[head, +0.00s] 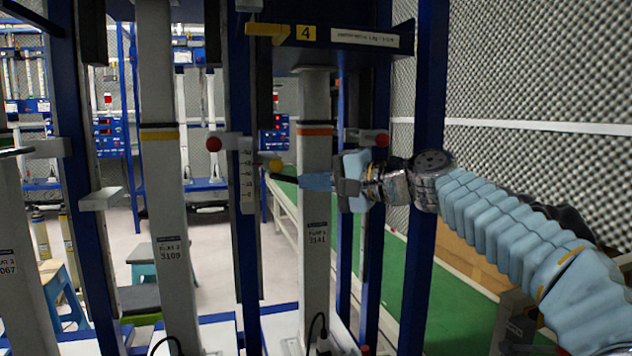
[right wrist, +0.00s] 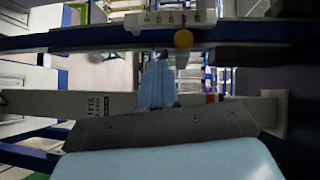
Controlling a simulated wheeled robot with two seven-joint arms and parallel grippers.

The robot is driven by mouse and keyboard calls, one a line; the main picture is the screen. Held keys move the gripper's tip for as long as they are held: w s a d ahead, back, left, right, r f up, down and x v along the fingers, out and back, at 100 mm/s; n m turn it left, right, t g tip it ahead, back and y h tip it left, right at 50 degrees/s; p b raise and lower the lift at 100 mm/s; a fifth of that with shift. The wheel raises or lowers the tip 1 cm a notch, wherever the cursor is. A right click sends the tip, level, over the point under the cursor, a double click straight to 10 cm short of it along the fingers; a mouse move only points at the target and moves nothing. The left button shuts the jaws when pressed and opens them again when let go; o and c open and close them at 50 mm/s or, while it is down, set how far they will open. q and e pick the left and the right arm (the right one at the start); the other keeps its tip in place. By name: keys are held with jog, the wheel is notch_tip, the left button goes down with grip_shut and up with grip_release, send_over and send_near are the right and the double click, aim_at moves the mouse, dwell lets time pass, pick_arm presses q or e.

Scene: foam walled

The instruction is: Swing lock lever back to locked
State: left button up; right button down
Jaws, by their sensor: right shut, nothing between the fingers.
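My right gripper (head: 302,181) reaches in from the right across the grey column marked 3141 (head: 316,240). Its pale blue fingers are shut, empty, and point left. A yellow ball knob (head: 276,165) is just above and left of the fingertips, beside a white graduated scale (head: 248,182). In the right wrist view the yellow knob (right wrist: 183,39) lies beyond the shut fingers (right wrist: 157,75), with a visible gap. A yellow bar (head: 265,29) sticks out left beside the label 4. I cannot tell which of these is the lock lever. My left gripper is not in view.
Blue uprights (head: 245,260) stand close on both sides of the column. A second grey column (head: 163,200) stands to the left. A foam wall (head: 550,70) is at the right.

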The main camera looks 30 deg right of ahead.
jog(key=shift+s+a, duration=0.1)
jog(key=shift+a, duration=0.2)
jog(key=shift+s+a, duration=0.15)
jog(key=shift+a, duration=1.75)
